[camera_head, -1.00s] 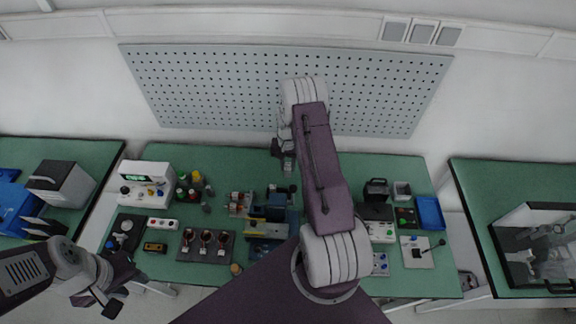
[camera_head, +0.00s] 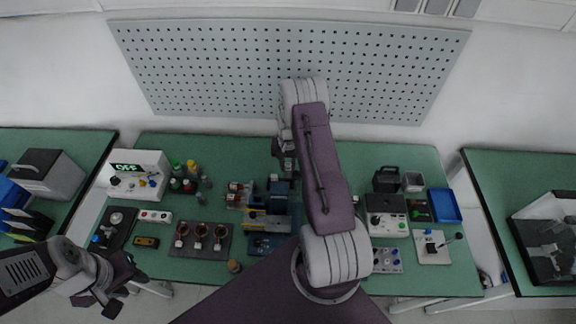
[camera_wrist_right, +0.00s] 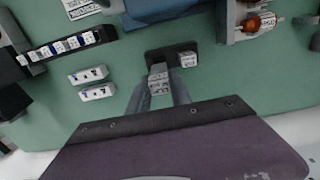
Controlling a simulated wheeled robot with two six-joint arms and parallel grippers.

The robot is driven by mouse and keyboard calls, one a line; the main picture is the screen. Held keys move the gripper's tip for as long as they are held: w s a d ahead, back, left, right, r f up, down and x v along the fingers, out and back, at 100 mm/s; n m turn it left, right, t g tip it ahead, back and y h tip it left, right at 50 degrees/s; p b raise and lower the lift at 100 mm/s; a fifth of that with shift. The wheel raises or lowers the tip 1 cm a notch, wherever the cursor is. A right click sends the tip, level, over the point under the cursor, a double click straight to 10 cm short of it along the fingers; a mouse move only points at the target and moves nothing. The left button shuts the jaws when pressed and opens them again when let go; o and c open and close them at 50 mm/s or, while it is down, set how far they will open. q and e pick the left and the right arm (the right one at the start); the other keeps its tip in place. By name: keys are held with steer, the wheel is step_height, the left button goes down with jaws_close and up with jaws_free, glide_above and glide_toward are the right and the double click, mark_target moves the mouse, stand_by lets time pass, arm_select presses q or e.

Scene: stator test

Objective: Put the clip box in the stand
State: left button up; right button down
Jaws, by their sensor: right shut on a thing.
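My right gripper (camera_wrist_right: 158,90) is shut on a small white labelled clip box (camera_wrist_right: 158,79), held between its fingertips in the right wrist view. Just beyond the held box is a small dark stand (camera_wrist_right: 157,55). Another white labelled box (camera_wrist_right: 187,60) sits at the stand's right end. I cannot tell whether the held box touches the stand. In the head view my right gripper (camera_head: 287,163) is over the back middle of the green bench, and the clip box is too small to make out. My left gripper (camera_head: 112,304) hangs at the lower left, apart from the bench objects; its jaws are unclear.
The wrist view shows a dark rack of labelled pieces (camera_wrist_right: 66,45), two loose white pieces (camera_wrist_right: 97,92), and a blue body (camera_wrist_right: 152,10). In the head view a blue vice (camera_head: 270,222), bottles (camera_head: 192,168) and a blue tray (camera_head: 445,205) stand on the bench (camera_head: 240,155). A pegboard (camera_head: 290,70) is behind.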

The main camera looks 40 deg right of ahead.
mark_target(288, 175)
steer(key=shift+s+f+b, duration=0.2)
steer(key=shift+f+b, duration=0.25)
steer(key=shift+f, duration=0.15)
steer(key=f+b, duration=0.2)
steer(key=f, duration=0.1)
steer(key=shift+w, duration=0.2)
steer(key=shift+r+p, duration=0.25)
steer(key=shift+p, duration=0.05)
steer(key=shift+s+f, duration=0.15)
steer(key=shift+f, duration=0.05)
steer(key=shift+f+b, duration=0.2)
steer(key=shift+b, duration=0.3)
steer(key=shift+f+b, duration=0.4)
steer(key=shift+f+b, duration=0.45)
steer(key=shift+f, duration=0.1)
